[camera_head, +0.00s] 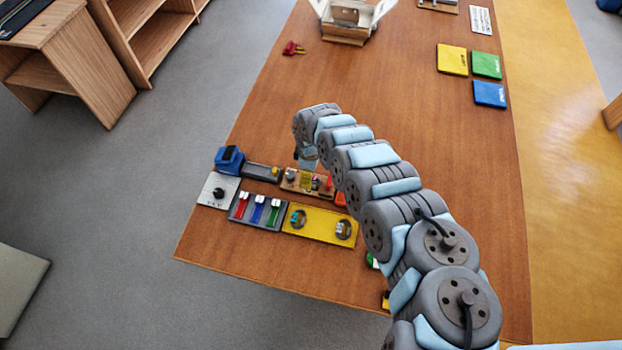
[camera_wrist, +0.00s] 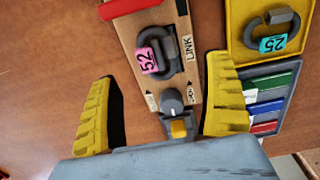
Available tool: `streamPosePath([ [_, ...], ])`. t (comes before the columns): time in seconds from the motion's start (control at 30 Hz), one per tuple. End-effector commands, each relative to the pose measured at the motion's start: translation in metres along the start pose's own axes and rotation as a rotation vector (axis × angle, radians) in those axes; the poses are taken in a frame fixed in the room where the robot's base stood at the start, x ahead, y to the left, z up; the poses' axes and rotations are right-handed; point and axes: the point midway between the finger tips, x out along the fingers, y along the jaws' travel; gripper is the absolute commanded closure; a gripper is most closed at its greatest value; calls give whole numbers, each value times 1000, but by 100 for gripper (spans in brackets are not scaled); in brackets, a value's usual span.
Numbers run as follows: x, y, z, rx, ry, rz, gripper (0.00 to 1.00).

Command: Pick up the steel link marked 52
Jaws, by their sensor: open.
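The steel link marked 52 (camera_wrist: 171,66), grey with a pink tag, lies on a wooden board (camera_wrist: 136,42) labelled LINK in the wrist view. My gripper (camera_wrist: 163,70) is open, with one yellow finger at each side of the board and nothing held between them. The link lies between and slightly beyond the fingertips, apart from both. A grey knob (camera_wrist: 171,99) and a yellow block (camera_wrist: 179,129) are at the board's near end. In the head view, the board (camera_head: 290,184) is below my gripper (camera_head: 307,161), which partly hides that area.
Another steel link, marked 25 (camera_wrist: 279,24), lies on the yellow tray (camera_wrist: 237,45) to the right. A grey rack (camera_head: 236,215) with red, blue and green pieces stands beside the yellow tray. A blue object (camera_head: 229,159) is left. The table's middle (camera_head: 410,130) is clear.

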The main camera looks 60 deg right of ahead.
Motion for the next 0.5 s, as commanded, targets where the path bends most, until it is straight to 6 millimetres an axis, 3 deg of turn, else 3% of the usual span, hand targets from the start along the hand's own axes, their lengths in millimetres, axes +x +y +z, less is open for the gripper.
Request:
streamPosePath([
  [0.5,35,2,-1,1,-1,-2,17],
])
